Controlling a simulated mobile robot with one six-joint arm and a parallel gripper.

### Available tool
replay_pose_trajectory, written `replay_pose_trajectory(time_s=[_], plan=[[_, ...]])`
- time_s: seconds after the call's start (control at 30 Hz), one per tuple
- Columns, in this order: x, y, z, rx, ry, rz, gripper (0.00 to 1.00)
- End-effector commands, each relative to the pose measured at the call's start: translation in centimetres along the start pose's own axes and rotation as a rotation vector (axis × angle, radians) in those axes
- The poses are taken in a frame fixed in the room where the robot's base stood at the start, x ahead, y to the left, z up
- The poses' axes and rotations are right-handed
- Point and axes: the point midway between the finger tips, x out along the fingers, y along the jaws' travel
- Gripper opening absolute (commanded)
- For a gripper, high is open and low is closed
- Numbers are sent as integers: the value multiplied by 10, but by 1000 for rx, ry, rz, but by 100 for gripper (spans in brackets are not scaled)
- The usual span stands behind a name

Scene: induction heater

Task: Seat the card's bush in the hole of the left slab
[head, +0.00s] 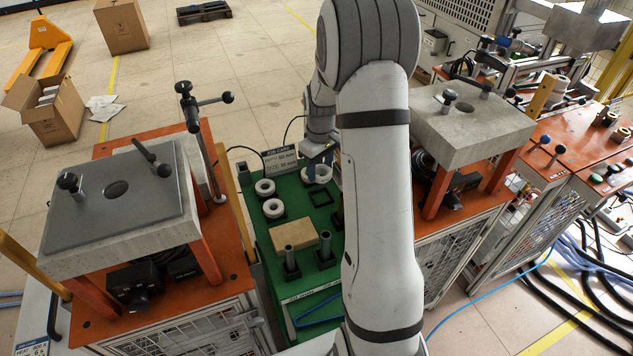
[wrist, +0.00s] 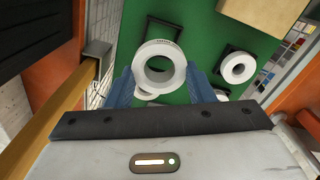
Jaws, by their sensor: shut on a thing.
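My gripper (wrist: 161,85) has blue fingers and is shut on a white ring-shaped bush (wrist: 138,69), one finger on each side. In the head view this bush (head: 314,178) is at the far end of the green bench, partly covered by my gripper (head: 320,157). I cannot tell how far it is above the bench. The left slab (head: 85,225) is grey, on orange legs, with a dark, empty-looking round hole (head: 117,188). The job card (head: 279,160) stands at the bench's far edge; its print is hard to read.
Two other white bushes (head: 265,187) (head: 273,208) lie on the green bench (head: 262,238). A post with levers (head: 192,125) rises beside the left slab. The right slab (head: 470,125) stands beyond my arm.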

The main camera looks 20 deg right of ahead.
Motion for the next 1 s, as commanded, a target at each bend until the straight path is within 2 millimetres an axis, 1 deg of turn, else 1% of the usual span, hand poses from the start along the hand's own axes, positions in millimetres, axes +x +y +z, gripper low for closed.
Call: replay_pose_trajectory(time_s=[0.1,0.3,1.0], plan=[[-15,0,0,0,2,1,22],[-35,0,0,0,0,0,22],[-90,0,0,1,-1,-1,22]])
